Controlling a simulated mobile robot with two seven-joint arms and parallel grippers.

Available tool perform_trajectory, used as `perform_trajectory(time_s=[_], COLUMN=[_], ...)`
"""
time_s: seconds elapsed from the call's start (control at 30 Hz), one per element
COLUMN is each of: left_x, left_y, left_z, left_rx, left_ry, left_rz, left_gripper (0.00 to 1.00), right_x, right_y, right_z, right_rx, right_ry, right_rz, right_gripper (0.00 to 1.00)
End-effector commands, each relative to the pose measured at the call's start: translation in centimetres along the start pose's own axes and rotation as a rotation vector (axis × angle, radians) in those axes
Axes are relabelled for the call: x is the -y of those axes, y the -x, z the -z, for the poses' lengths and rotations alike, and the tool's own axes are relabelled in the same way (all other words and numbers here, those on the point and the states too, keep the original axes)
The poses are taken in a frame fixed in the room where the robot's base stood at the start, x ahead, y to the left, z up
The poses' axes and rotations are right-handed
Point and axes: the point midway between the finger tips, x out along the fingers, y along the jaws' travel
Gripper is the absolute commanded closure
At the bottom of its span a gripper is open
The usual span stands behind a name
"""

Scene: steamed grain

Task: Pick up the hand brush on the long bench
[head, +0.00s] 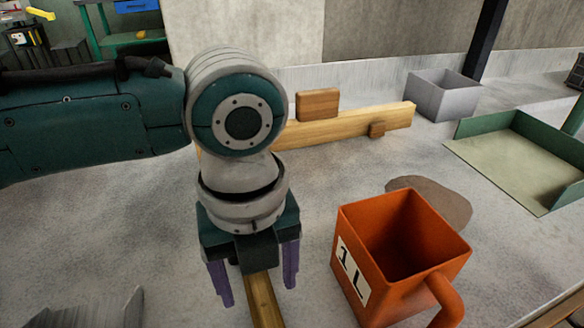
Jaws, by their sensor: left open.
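A narrow wooden bar (265,307), likely the handle of the hand brush, lies on the grey bench top (150,230) and runs out of the bottom edge of the head view. No bristles show, and its far end is hidden behind my gripper. My left gripper (258,291) points down over this bar. Its purple fingers are open, one on each side of the bar as seen here. I cannot tell whether they touch it. My right gripper is not in view.
An orange measuring box (362,235) marked 1L stands close right of the gripper, over part of a brown patch (445,200). A green-walled tray (515,165), a grey box (445,98) and a wooden beam (345,128) lie farther back. A ridged grey thing (95,312) is at lower left.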

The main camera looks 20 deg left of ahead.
Motion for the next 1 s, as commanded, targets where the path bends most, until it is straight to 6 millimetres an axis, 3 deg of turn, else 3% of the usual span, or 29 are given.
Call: perform_trajectory(time_s=[0.1, 0.37, 1.0], left_x=[0.01, 0.00, 0.00], left_y=[-1.50, -1.63, -1.60], left_z=[0.04, 0.04, 0.03], left_rx=[0.000, 0.000, 0.000], left_ry=[0.000, 0.000, 0.000], left_rz=[0.000, 0.000, 0.000], left_gripper=[0.25, 0.25, 0.97], right_x=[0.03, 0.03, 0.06], right_y=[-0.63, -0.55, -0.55], right_z=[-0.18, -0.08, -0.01], right_rx=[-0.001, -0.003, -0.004], right_ry=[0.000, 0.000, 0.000], right_rz=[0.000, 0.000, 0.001], right_gripper=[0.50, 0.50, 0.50])
